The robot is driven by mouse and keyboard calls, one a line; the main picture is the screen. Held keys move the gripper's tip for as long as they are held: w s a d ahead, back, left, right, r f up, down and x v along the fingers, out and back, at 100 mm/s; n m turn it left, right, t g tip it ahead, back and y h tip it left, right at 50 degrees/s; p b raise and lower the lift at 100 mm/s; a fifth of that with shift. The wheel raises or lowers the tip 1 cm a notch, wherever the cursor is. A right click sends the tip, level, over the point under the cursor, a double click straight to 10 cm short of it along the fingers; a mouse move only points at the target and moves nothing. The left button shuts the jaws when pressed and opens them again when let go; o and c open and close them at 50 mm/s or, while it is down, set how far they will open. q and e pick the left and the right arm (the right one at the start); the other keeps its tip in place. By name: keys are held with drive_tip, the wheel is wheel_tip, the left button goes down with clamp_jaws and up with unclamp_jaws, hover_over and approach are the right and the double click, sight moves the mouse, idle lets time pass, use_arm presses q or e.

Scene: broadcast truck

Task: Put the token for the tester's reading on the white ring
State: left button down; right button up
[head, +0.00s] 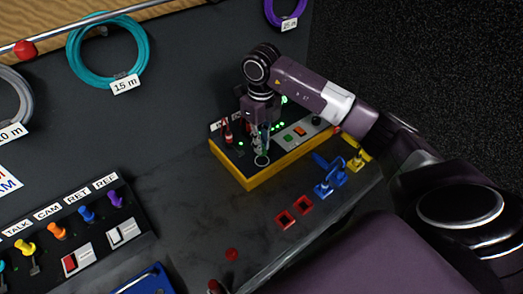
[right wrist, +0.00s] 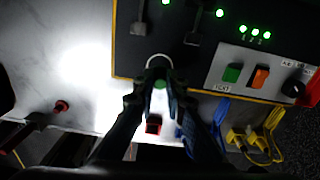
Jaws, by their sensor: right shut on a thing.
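My right gripper (head: 262,150) is over the front of the yellow-edged tester (head: 248,184). It also shows in the right wrist view (right wrist: 160,78), its fingers shut on a small green token (right wrist: 160,85). The white ring (head: 262,161) is on the tester's dark top near its front edge. In the right wrist view the ring (right wrist: 158,57) shows as an arc just beyond the fingertips. I cannot tell whether the token touches the ring. Several green lights (right wrist: 255,32) glow on the tester. My left gripper is not in view.
A small red piece (head: 232,254) lies nearer the front. A switch panel (head: 80,235) is at left.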

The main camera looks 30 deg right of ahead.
wheel_tip(320, 180, down, 4)
drive_tip(key=shift+r+p, duration=0.15)
drive_tip(key=shift+p, duration=0.2)
drive_tip(key=shift+f, duration=0.2)
drive_tip(key=o, duration=0.8)
drive_tip(key=shift+r, duration=0.1)
